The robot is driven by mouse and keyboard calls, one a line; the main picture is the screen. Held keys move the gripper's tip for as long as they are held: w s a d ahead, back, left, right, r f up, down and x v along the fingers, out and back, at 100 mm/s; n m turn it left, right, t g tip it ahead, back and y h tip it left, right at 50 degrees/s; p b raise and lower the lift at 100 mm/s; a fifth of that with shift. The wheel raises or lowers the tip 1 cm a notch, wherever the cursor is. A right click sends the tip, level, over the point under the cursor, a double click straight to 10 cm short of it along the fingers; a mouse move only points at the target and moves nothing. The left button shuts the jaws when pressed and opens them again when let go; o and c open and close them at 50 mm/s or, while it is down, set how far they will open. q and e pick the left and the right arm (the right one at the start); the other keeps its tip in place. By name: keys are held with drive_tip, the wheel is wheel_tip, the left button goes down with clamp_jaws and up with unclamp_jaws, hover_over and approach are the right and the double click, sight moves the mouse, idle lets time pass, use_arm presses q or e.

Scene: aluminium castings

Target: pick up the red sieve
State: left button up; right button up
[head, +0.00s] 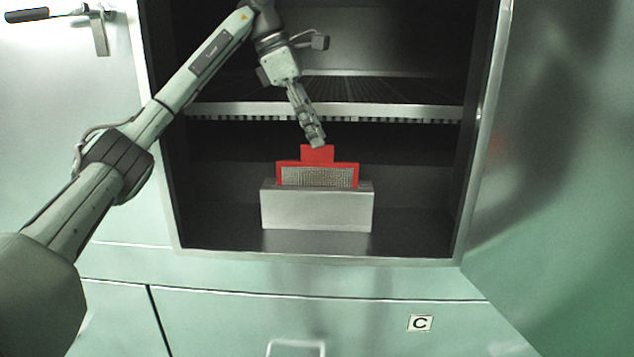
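The red sieve (288,168) stands upright on a grey metal block (316,209) inside the open cabinet. It has a red frame, a grey mesh panel and a red tab at its top. My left gripper (318,143) points down at the top edge of the tab. Its fingertips overlap the tab's upper edge in the head view. I cannot tell whether they touch it or whether the fingers are open or shut. My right gripper is not in view.
A wire shelf (400,111) with a metal front edge spans the cabinet above the sieve. Cabinet side walls stand left and right. An open green door (560,180) is at the right. The cabinet floor (415,240) is clear beside the block.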

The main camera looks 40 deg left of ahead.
sight(324, 161)
use_arm(q)
drive_tip(key=shift+s+a+f, duration=0.35)
drive_tip(key=x, duration=0.6)
drive_tip(key=shift+d+f, duration=0.25)
drive_tip(key=shift+d, duration=0.15)
clamp_jaws()
